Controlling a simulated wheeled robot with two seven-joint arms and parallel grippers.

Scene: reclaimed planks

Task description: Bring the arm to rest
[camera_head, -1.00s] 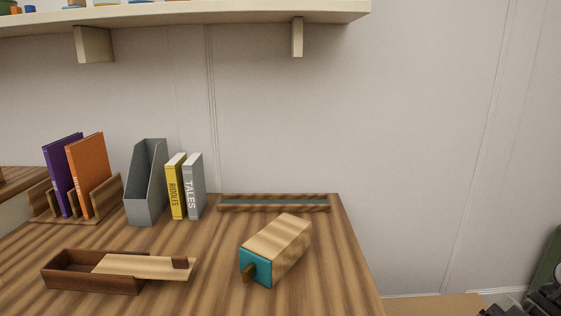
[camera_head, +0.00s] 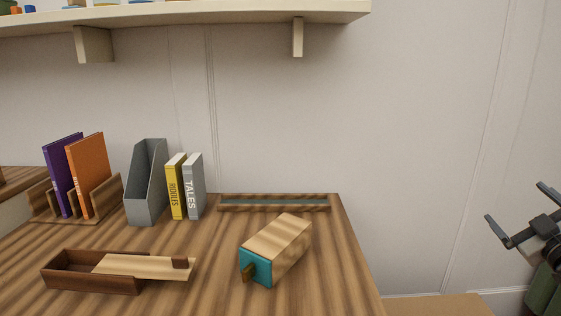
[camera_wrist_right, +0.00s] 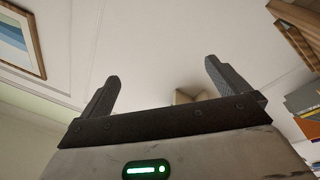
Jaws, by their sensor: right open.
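My right gripper (camera_head: 520,212) is at the right edge of the head view, raised and well to the right of the table. Its two dark fingers are spread apart with nothing between them. In the right wrist view the same open fingers (camera_wrist_right: 165,80) point up, with wall and ceiling beyond. My left gripper is in neither view.
The wooden table (camera_head: 215,285) holds a box with a teal end (camera_head: 275,250), a sliding-lid box (camera_head: 90,275), a grey file holder (camera_head: 147,185), a narrow tray (camera_head: 274,203) and several books. A shelf (camera_head: 190,15) hangs above. Space right of the table is open.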

